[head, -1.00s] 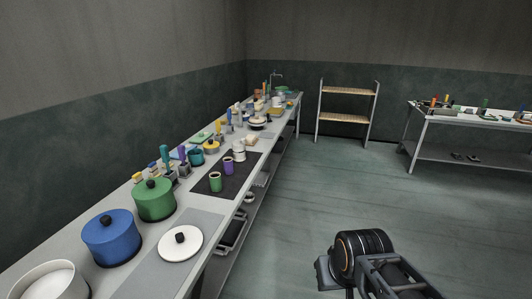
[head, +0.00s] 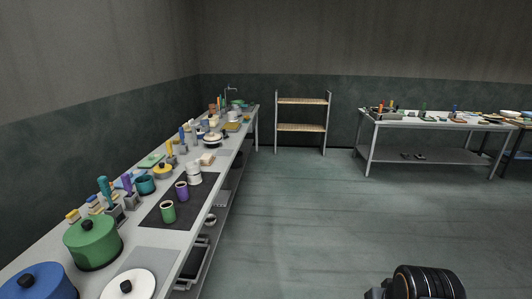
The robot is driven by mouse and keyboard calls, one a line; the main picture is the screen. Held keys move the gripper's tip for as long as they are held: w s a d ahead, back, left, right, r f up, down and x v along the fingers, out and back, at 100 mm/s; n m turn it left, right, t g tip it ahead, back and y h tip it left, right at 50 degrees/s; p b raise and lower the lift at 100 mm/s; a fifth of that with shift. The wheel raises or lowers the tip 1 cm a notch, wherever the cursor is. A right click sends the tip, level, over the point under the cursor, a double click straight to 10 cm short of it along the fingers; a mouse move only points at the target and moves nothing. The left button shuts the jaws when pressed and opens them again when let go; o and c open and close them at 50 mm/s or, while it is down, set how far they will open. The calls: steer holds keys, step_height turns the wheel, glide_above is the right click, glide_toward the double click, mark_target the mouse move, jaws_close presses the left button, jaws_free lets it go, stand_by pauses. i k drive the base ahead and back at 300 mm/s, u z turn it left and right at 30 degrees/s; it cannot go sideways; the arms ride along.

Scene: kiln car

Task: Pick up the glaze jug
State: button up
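No thing in the head view can be named the glaze jug for certain. A small white vessel (head: 194,176) stands upright at the far end of a dark mat (head: 160,196) on the long left bench; it may be a jug, but it is too small to tell. A purple cup (head: 182,192) and a green cup (head: 168,212) stand nearer on the same mat. Part of my arm shows at the bottom right, over the floor and well apart from the bench. My gripper is out of view.
The long bench (head: 143,255) runs along the left wall, with a green lidded pot (head: 92,245) and a blue pot (head: 36,283) near me. A shelf rack (head: 302,101) stands at the back. Another table (head: 430,156) stands back right. The middle floor is clear.

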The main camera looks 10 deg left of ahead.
mark_target(195, 171)
steer(key=u, duration=0.05)
steer(key=i, duration=2.15)
steer(key=u, duration=0.7)
steer(key=i, duration=1.25)
steer(key=u, duration=1.7)
steer(key=i, duration=0.8)
steer(key=u, duration=0.55)
